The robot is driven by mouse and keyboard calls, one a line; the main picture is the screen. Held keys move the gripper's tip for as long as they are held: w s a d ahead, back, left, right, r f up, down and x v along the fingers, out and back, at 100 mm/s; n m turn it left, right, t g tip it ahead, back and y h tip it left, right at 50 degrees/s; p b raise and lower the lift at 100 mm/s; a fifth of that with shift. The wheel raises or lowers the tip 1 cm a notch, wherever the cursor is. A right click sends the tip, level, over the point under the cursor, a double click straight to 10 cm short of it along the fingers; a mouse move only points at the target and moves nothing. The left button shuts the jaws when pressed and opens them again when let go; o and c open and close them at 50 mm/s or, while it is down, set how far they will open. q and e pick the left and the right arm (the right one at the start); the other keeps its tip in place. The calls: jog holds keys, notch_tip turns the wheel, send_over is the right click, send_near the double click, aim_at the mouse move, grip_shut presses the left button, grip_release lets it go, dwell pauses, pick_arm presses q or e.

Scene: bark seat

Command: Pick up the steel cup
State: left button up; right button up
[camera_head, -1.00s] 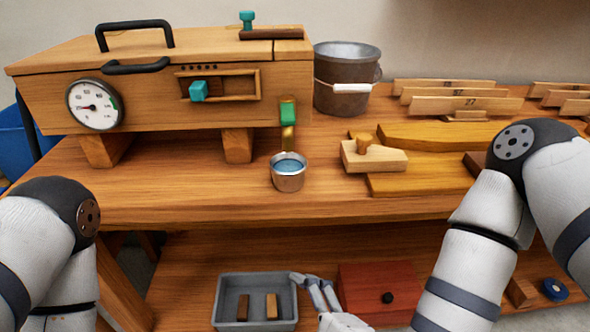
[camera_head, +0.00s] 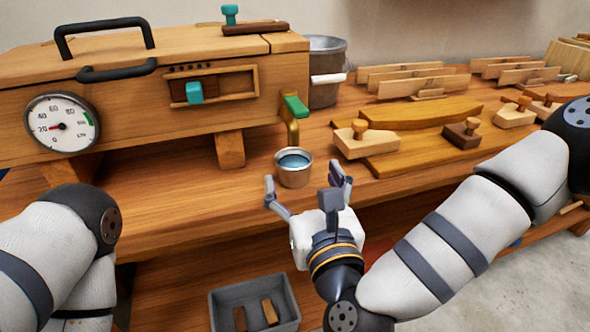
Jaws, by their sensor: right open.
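The steel cup (camera_head: 294,175) stands upright on the wooden bench, near its front edge and below the brass spout of the wooden box. It holds something blue, like water. My right gripper (camera_head: 306,192) is open and empty, just in front of the cup. One finger is at the cup's lower left and the other at its right. I cannot tell whether either touches it. My left arm shows at the lower left, but its gripper is out of view.
The wooden box (camera_head: 130,115) with a gauge (camera_head: 62,123) and a spout with a green handle (camera_head: 296,106) stands behind the cup. A dark bucket (camera_head: 324,92) is behind it. Boards and a wooden block with a knob (camera_head: 366,144) lie to the right. A grey tray (camera_head: 215,308) is below.

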aim_at(294, 158)
jog(key=x, duration=0.6)
jog(key=shift+w+a+r, duration=0.15)
jog(key=shift+w+a, duration=0.05)
jog(key=c, duration=1.3)
